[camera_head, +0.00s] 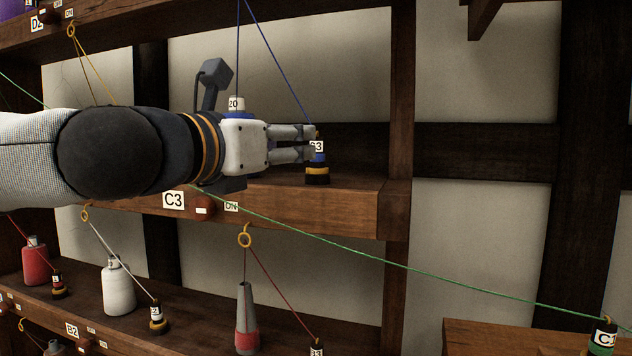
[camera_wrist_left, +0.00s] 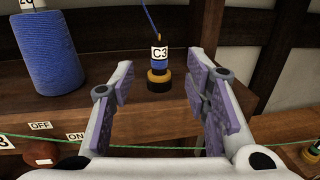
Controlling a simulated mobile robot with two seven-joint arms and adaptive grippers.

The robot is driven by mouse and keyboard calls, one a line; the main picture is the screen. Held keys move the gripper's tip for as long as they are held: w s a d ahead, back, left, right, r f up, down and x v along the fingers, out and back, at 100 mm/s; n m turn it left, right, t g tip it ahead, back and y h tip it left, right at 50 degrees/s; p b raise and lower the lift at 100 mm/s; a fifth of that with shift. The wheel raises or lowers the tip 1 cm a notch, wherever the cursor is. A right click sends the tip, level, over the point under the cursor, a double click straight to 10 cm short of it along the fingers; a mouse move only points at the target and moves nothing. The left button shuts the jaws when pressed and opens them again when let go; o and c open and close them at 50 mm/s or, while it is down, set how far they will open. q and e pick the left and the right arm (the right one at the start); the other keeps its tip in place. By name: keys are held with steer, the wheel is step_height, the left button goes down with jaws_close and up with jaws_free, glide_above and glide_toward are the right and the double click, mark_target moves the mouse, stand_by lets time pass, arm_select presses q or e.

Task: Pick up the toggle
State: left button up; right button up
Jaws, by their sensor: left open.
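The toggle (camera_head: 318,171) labelled C3 stands upright near the right end of the middle shelf, dark with blue and yellow bands. A blue cord runs up from its top. It also shows in the left wrist view (camera_wrist_left: 159,72), framed between the fingertips. My left gripper (camera_head: 311,142) reaches in from the left with open, empty jaws. Its fingertips overlap the toggle's upper part in the head view; I cannot tell whether they touch it. My right gripper is not in view.
A blue thread spool (camera_wrist_left: 49,55) stands left of the toggle, mostly behind my gripper in the head view. A green cord (camera_head: 400,264) crosses the shelf front (camera_head: 300,208). Spools and other toggles, such as a white-labelled one (camera_head: 156,318), stand on the lower shelf. A right post (camera_head: 400,100) is near.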

mark_target(314, 143)
arm_select(q)
steer(key=x, duration=0.3)
steer(key=b+x, duration=0.1)
steer(key=x, duration=0.7)
steer(key=shift+f, duration=0.3)
steer(key=shift+a+r, duration=0.1)
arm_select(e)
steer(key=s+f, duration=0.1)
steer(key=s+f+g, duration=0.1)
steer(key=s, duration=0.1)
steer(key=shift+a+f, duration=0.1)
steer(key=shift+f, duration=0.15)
arm_select(q)
jaws_close()
